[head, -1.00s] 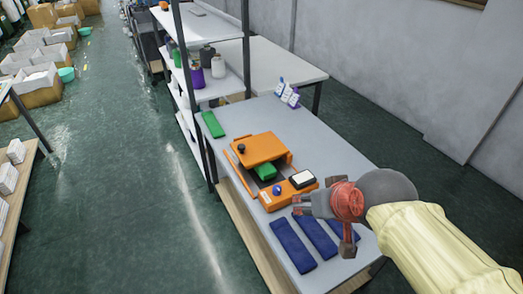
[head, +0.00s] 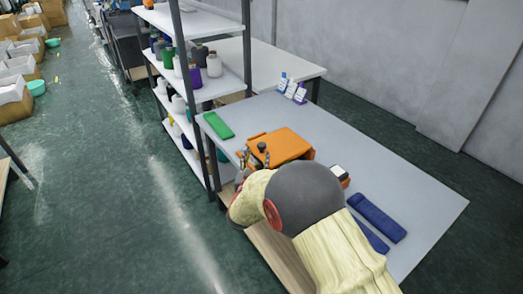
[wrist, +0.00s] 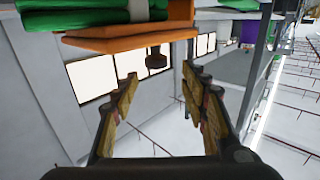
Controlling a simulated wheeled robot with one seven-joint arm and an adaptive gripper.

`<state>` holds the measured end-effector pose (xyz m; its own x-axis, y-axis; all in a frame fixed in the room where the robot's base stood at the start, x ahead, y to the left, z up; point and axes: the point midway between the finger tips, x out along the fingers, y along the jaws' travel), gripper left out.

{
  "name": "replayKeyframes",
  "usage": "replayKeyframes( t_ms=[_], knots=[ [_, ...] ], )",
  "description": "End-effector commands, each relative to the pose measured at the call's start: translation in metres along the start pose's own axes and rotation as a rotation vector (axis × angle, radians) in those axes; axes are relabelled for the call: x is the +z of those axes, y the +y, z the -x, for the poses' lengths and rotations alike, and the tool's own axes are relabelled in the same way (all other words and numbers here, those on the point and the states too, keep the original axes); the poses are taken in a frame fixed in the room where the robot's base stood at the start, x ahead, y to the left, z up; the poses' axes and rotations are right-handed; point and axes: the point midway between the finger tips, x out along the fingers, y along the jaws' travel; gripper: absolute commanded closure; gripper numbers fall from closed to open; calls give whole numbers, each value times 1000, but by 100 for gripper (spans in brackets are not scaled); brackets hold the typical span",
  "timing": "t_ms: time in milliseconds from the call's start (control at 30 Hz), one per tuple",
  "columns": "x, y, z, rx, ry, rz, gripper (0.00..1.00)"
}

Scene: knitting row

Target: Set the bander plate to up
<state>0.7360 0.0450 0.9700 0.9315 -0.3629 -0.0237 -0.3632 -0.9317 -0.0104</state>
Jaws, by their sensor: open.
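The bander plate is a flat orange panel (head: 288,146) on the orange bander on the grey table. A black knob (head: 262,147) stands near its left edge. In the wrist view the picture is upside down, and the orange plate (wrist: 130,38) crosses the top with the knob (wrist: 157,59) hanging from it. A green bundle (wrist: 65,17) shows by the plate. My gripper (head: 255,161) is beside the plate's near left edge, partly hidden by my arm. In the wrist view my gripper (wrist: 157,82) is open and empty. The knob appears between and beyond its fingertips; contact is not visible.
A green bundle (head: 218,125) and blue bundles (head: 377,217) lie on the table (head: 420,190). Small labelled holders (head: 291,90) stand at its back. A shelf with yarn cones (head: 213,64) stands at the left. The table's right side is clear.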

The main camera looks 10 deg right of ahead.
Motion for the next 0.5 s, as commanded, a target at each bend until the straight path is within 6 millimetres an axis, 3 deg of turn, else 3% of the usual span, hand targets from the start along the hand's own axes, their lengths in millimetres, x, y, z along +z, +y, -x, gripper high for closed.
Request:
replayKeyframes(
  t_ms=[167, 500],
  knots=[
    [8, 4, -7, 24, 25, 11, 56],
    [7, 5, -57, 24, 26, 10, 56]
  ],
)
